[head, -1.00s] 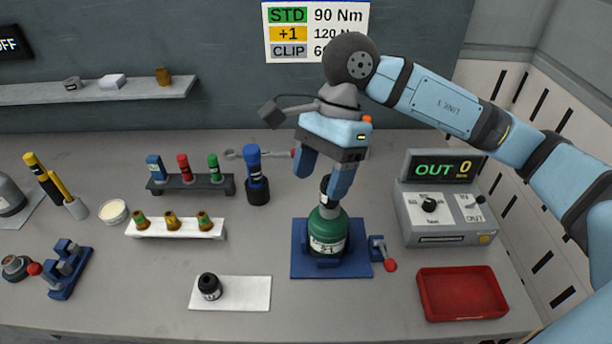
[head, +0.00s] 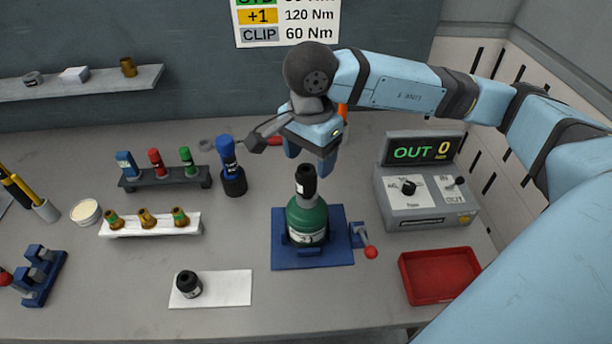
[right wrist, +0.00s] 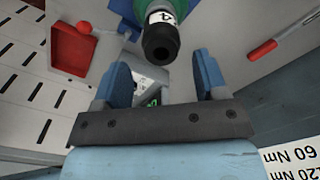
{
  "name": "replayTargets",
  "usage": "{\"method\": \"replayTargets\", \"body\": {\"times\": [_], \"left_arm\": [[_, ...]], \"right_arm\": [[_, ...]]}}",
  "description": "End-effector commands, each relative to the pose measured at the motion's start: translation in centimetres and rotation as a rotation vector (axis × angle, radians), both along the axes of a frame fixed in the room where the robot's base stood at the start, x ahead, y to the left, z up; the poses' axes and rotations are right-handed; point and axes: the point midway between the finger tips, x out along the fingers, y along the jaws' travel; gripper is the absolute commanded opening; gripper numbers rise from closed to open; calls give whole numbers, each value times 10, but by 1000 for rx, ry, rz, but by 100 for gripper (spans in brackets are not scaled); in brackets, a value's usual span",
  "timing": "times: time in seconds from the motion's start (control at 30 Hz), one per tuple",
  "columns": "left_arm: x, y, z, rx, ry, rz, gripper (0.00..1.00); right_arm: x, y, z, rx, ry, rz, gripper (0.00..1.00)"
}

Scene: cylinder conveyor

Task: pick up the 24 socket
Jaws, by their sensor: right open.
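A black socket with a white label (head: 306,184) stands upright on the neck of a green cylinder (head: 309,222), held in a blue fixture (head: 346,250). In the right wrist view the socket (right wrist: 160,40) shows its dark open end, and a "4" is readable on its label. My right gripper (head: 310,160) is open and empty, just above and behind the socket's top. In the right wrist view its two blue fingers (right wrist: 161,65) are apart, with the socket beyond their tips. A second black socket (head: 188,284) sits on a white mat (head: 228,288); its number is unreadable. My left gripper is out of view.
A blue-handled tool in a black cup (head: 232,182) stands left of the cylinder. A red-knobbed lever (head: 368,250) is close to the fixture's right. A control box reading OUT 0 (head: 425,195) and red tray (head: 440,276) are further right. Racks stand left.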

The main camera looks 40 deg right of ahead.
Motion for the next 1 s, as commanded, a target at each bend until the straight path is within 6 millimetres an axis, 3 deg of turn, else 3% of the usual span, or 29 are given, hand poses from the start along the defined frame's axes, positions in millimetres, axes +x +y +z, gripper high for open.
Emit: {"method": "replayTargets", "body": {"times": [0.3, 0.6, 0.63, 0.83, 1.0], "left_arm": [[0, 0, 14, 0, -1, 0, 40], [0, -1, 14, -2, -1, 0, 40], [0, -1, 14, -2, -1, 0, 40], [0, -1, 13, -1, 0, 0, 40], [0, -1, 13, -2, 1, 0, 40]], "right_arm": [[2, -1, -42, -1, 4, -1, 66], [2, -1, -51, 0, 1, 0, 66], [2, -1, -50, 0, 1, 0, 64], [2, -1, -50, 0, 1, 0, 18], [2, -1, -50, 0, 0, 0, 16]]}}
